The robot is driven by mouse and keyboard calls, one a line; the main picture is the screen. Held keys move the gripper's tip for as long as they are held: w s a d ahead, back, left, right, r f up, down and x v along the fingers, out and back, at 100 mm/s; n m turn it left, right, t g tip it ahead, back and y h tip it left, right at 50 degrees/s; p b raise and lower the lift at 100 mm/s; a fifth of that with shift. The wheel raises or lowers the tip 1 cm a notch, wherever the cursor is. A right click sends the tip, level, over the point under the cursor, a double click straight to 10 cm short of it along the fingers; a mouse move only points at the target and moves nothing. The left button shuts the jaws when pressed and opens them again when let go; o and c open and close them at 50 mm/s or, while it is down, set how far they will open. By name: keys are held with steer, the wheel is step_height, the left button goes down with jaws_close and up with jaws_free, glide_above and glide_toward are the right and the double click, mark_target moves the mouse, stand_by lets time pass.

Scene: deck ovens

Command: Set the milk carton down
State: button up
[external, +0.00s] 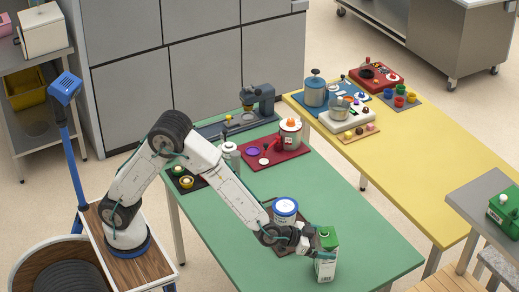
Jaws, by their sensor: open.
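The milk carton (326,268), white with a green top, stands upright on the green table (385,255) near its front edge. My gripper (318,240) is open at the carton's upper left side. The fingers overlap the carton's upper part in this view, and I cannot tell whether they touch it. Part of the carton's left side is hidden by my gripper.
A blue-and-white tin (285,211) stands on a dark mat just behind my wrist. A red tray (290,155) with a jar and a dark machine (259,98) are farther back. The green table is clear to the right of the carton.

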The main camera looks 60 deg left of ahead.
steer(key=v, duration=1.1)
steer(key=s+a+r+g, duration=0.2)
steer(key=a+r, duration=0.1)
steer(key=a, duration=0.6)
steer(key=s+a+r+g, duration=0.1)
steer(key=a+r+g, duration=0.25)
steer(key=a, duration=0.55)
steer(key=s+a+n+g+y, duration=0.4)
steer(key=s+a+g+y, duration=0.1)
steer(key=s+a, duration=1.8)
steer(key=shift+s+a+r+n+g, duration=0.2)
steer(key=shift+a+r+n+g, duration=0.1)
steer(key=shift+a+r+g, duration=0.05)
